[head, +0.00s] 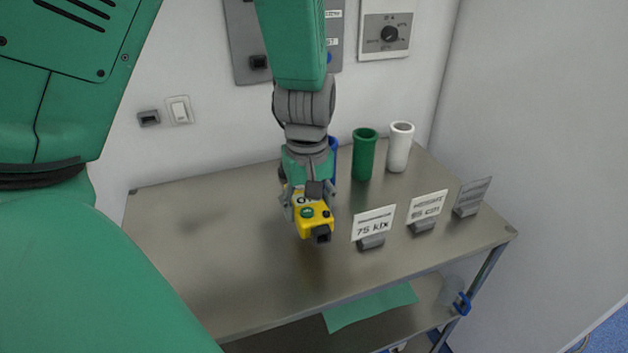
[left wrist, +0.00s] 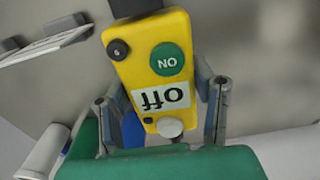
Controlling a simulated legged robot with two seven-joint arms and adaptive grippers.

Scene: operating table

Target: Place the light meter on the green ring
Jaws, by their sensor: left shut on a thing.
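The light meter (head: 316,219) is a yellow box with a black end, a green button and a black knob. My left gripper (head: 309,203) is shut on it above the metal table. In the left wrist view the light meter (left wrist: 150,70) sits between the two grey fingers, with "ON" and "off" markings showing upside down. A green upright hollow tube (head: 364,155) with a round rim stands at the back of the table, right of the gripper. I see no separate flat green ring. My right gripper is not in view.
A white tube (head: 400,148) stands right of the green one; a blue tube (head: 334,158) is partly hidden behind my gripper. Sign cards, including "75 klx" (head: 373,225) and "85 cm" (head: 427,206), stand at the right. The table's left side (head: 190,250) is clear.

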